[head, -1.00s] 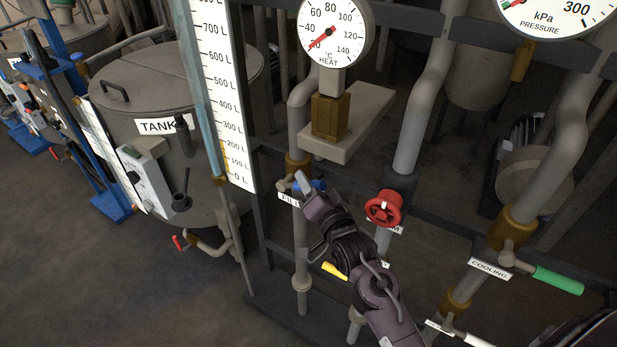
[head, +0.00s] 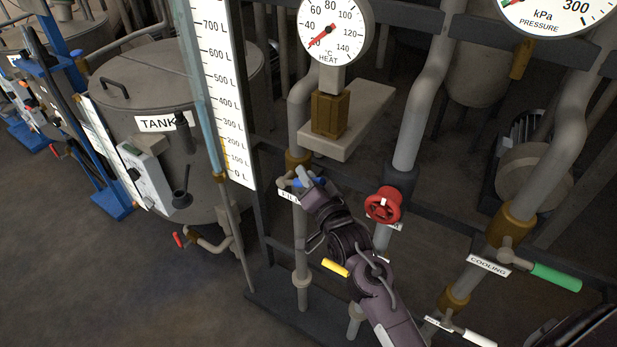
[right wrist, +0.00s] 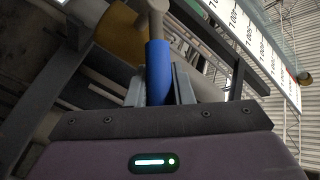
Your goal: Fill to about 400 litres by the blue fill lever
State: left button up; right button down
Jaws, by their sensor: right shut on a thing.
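The blue fill lever (head: 313,183) sits on the fill pipe at mid-frame, mostly covered by my right gripper (head: 308,184). In the right wrist view the blue handle (right wrist: 158,72) stands between the two fingers of my right gripper (right wrist: 159,88), which is shut on it. The FILL label (head: 289,196) is partly hidden. The litre scale (head: 232,110) stands to the left, with a clear sight tube (head: 198,95) along its left edge. An amber stretch shows beside roughly the 0 to 200 L marks; I cannot tell whether it is liquid. My left gripper is not in view.
A red handwheel (head: 383,205) is close to the right of my right arm. A yellow handle (head: 335,267) is just left of it. A green cooling lever (head: 556,277) is at the right. The heat gauge (head: 333,30) is above. The floor at lower left is clear.

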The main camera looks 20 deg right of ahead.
jog(key=shift+s+d+f+m+t+h+b, duration=0.2)
jog(key=shift+f+m+t+b, duration=0.5)
jog(key=shift+b, duration=1.1)
jog(key=shift+s+d+f+m+t+h+b, duration=0.2)
jog(key=shift+f+m+t+b, duration=0.55)
jog(key=shift+b, duration=1)
jog(key=shift+s+a+f+m+t+h+b, duration=0.1)
jog(key=shift+f+m+t+h+b, duration=0.2)
jog(key=shift+f+m+t+b, duration=1)
jog(key=shift+r+n+g+b, duration=0.5)
jog(key=shift+r+n, duration=0.15)
jog(key=shift+r, duration=0.15)
jog(key=c, duration=1.3)
grip_release()
jog(key=b+v, duration=0.1)
jog(key=v, duration=0.6)
jog(key=shift+s+f, duration=0.2)
jog(key=shift+s, duration=0.15)
